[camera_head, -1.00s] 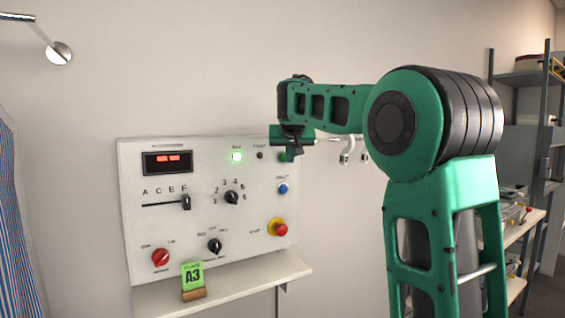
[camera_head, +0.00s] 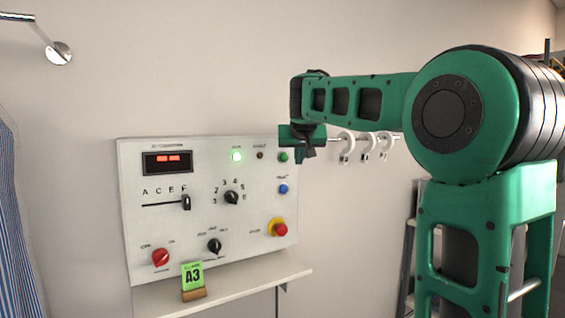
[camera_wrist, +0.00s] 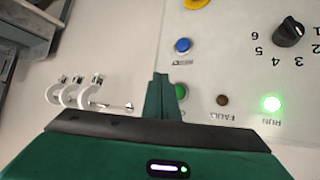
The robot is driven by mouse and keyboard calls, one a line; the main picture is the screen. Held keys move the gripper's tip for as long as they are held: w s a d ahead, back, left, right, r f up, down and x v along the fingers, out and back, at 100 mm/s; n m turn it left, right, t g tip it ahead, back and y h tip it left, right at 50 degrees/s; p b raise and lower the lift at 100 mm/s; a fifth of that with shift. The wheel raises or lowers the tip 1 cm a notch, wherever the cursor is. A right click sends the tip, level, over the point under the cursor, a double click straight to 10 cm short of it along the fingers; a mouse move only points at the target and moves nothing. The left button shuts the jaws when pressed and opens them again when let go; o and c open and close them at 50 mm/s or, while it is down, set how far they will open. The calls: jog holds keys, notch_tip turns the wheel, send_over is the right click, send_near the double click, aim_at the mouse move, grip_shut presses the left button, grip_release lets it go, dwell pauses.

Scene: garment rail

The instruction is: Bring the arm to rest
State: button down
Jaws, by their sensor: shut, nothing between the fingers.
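I cannot tell from the pictures whether the fingers touch the panel. The panel's green lamp (camera_head: 237,156) is lit and its red display (camera_head: 168,160) is on.
White hooks (camera_head: 365,147) hang on a rail right of the panel, behind my arm. A striped garment (camera_head: 18,230) hangs at far left. A shelving unit (camera_wrist: 28,30) shows in the wrist view.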

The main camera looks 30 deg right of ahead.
dwell(0.4)
jog(key=s+f+g+y, duration=0.2)
jog(key=s+f+g, duration=0.3)
jog(key=s+f, duration=1.4)
jog(key=s+a+f+g+y, duration=0.1)
jog(key=s+a+f, duration=0.1)
jog(key=s+f, duration=0.3)
jog(key=s+a+f+g+y, duration=0.1)
jog(key=s+f, duration=0.4)
jog(key=s, duration=0.7)
jog(key=s+a+f+g+y, duration=0.1)
jog(key=s+a+f, duration=0.3)
jog(key=s, duration=0.4)
jog(key=shift+s+a+f+m+g, duration=0.2)
jog(key=shift+f+m+g, duration=0.2)
jog(key=shift+f+g, duration=0.35)
jog(key=shift+r, duration=0.15)
jog(key=shift+w+f, duration=0.25)
jog(key=shift+w, duration=0.4)
dwell(1.6)
